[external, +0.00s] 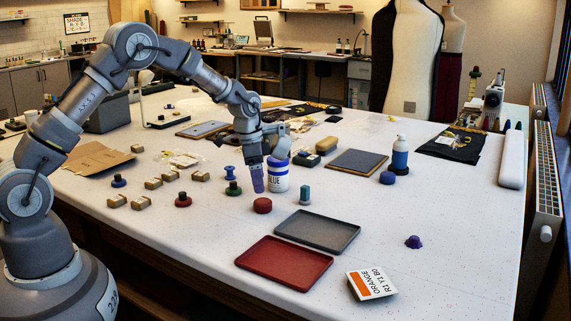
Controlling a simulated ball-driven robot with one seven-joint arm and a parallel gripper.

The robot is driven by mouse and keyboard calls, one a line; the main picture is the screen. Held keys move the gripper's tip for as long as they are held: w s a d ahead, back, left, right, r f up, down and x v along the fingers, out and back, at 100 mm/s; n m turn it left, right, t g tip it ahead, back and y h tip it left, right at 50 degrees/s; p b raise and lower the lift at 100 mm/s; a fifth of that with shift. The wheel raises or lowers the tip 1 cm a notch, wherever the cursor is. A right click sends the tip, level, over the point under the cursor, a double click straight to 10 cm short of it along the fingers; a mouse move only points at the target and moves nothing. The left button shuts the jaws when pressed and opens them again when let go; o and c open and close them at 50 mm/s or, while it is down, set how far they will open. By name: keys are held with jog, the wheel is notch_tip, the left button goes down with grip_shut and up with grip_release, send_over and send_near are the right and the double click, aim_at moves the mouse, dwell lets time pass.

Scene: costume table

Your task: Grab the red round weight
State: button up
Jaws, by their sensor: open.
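A red round weight (262,205), a low disc, lies on the white table just left of the grey tray. My gripper (258,188) points down just above it, with a small gap between the fingertips and the weight. The gripper is open; its purple-blue fingers overlap in this view, so the space between them is hard to see. A second red round piece with a dark top (183,200) stands further left.
A white jar marked blue (278,178) stands close behind my gripper. A green knobbed piece (233,189) is to the left, a teal block (305,195) to the right. A grey tray (318,231) and a red tray (284,262) lie in front.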

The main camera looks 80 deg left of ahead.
aim_at(263, 201)
jog(key=f, duration=0.2)
jog(key=f+b, duration=0.1)
jog(key=f, duration=0.1)
jog(key=w+f+b, duration=0.1)
jog(key=f, duration=0.1)
jog(key=shift+f, duration=0.35)
jog(key=shift+r, duration=0.1)
jog(key=c, duration=1.4)
